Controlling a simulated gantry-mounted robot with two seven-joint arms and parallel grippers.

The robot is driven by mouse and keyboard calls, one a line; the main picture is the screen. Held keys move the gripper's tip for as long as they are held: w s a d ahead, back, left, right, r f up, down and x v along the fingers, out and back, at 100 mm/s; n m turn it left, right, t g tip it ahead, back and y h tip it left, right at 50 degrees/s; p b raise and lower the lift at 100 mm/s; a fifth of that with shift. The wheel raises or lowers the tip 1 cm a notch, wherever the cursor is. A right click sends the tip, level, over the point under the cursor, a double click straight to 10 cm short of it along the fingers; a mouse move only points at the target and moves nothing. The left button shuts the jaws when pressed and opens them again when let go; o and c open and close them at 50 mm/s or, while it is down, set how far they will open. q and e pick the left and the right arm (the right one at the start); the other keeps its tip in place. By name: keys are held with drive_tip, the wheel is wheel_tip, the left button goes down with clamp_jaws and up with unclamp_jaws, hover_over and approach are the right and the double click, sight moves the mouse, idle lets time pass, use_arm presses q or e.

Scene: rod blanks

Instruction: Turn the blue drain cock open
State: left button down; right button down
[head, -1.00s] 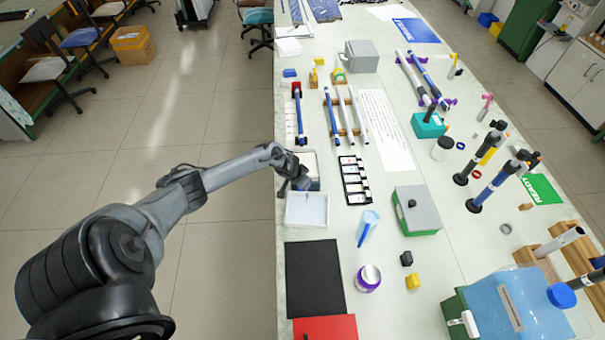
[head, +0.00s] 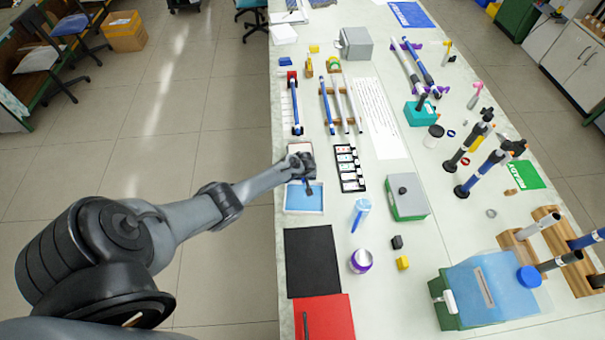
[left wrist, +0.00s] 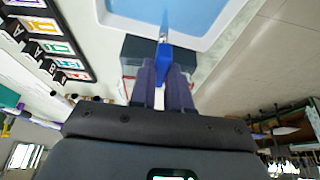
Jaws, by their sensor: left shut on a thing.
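The blue drain cock (left wrist: 164,57) shows in the left wrist view as a small blue handle with a greyish tip, at the rim of a white tray (left wrist: 205,38). My left gripper (left wrist: 164,80) is shut on it, one dark finger on either side. In the head view the left gripper (head: 307,184) is at the far edge of the tray (head: 287,199), which has a light blue inside. The cock is too small and covered there to make out its angle. My right gripper is not in view.
A rack of small coloured cards (head: 349,168) lies right of the tray. A blue container (head: 497,283) stands at lower right.

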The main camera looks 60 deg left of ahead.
use_arm(q)
drive_tip(key=shift+n, duration=0.4)
drive_tip(key=c, duration=1.4)
unclamp_jaws()
drive_tip(key=shift+w, duration=0.1)
drive_tip(key=shift+o, duration=0.2)
drive_tip(key=shift+d+r+p, duration=0.15)
drive_tip(key=shift+r+p, duration=0.2)
drive_tip(key=shift+r, duration=0.15)
drive_tip(key=p+v, duration=0.2)
drive_tip(key=v, duration=0.7)
drive_tip(key=shift+d+r, duration=0.2)
drive_tip(key=shift+r, duration=0.15)
